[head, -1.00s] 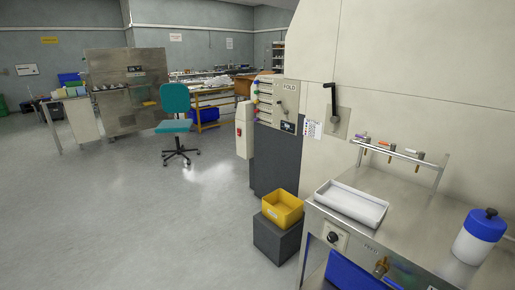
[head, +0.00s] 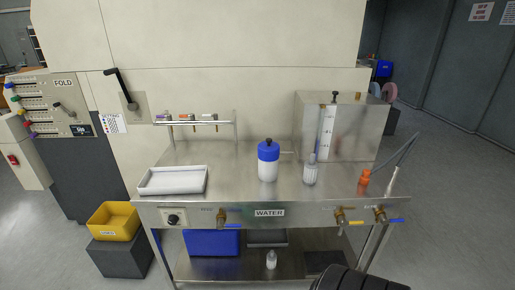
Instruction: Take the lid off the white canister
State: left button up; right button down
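The white canister (head: 267,171) stands upright on the steel bench near its middle. Its blue lid (head: 268,149) with a dark knob on top is on it. Neither of my grippers shows in the head view.
The steel bench (head: 240,188) also holds a white tray (head: 173,180) at left, a small clear bottle (head: 311,172) just right of the canister, a steel tank (head: 345,130) and an orange nozzle (head: 364,177). Brass taps (head: 340,215) stick out in front. A yellow bin (head: 114,221) stands at left.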

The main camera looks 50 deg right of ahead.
aim_at(268, 150)
jog(key=z, duration=1.8)
